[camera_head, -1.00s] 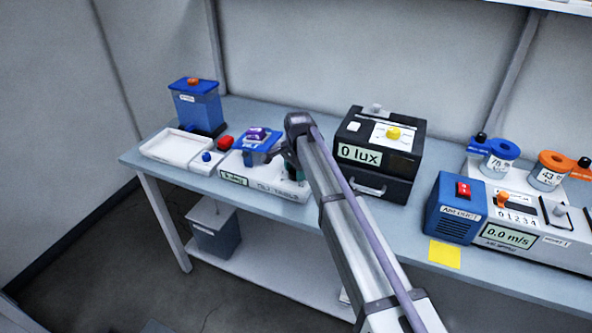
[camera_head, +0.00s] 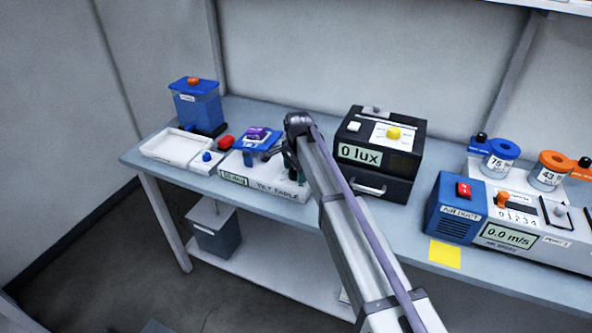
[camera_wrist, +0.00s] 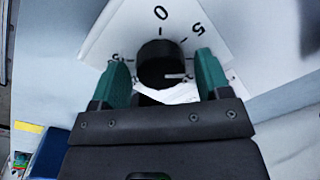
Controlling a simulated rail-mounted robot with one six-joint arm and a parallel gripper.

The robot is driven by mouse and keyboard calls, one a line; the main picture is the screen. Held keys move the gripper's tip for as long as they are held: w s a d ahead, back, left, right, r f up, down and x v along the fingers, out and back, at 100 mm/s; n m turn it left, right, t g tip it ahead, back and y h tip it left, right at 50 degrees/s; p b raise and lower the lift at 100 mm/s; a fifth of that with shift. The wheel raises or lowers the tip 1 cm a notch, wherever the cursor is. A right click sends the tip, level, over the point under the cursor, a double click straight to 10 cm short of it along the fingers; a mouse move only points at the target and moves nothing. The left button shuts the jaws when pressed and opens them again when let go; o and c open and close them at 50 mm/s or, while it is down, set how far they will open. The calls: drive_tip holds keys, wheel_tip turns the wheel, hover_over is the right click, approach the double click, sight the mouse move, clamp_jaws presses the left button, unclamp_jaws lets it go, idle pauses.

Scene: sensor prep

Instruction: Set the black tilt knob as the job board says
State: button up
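The black tilt knob (camera_wrist: 158,64) is in the wrist view, on a white dial plate with marks including 0 and 5. A pale pointer line on it points right in the picture. My gripper (camera_wrist: 163,72) is open, its green fingers on either side of the knob with gaps showing. In the head view my gripper (camera_head: 289,161) is at the tilt table (camera_head: 276,189), and my arm hides the knob. The table's blue platform (camera_head: 257,144) carries a small purple item. Its readout (camera_head: 234,178) is too small to read. I see no legible job board.
A black lux box (camera_head: 378,143) stands right of my arm. A white tray (camera_head: 177,147), a red button (camera_head: 226,142) and a blue container (camera_head: 197,104) are at the left. A blue air duct unit (camera_head: 456,209) and a yellow note (camera_head: 445,254) are further right.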

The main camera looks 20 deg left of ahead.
drive_tip(key=shift+o, duration=0.2)
wheel_tip(320, 180, up, 11)
drive_tip(key=p, duration=1)
drive_tip(key=shift+s+d+p, duration=0.15)
drive_tip(key=shift+d+p, duration=0.1)
drive_tip(key=shift+p, duration=0.15)
drive_tip(key=shift+f, duration=0.1)
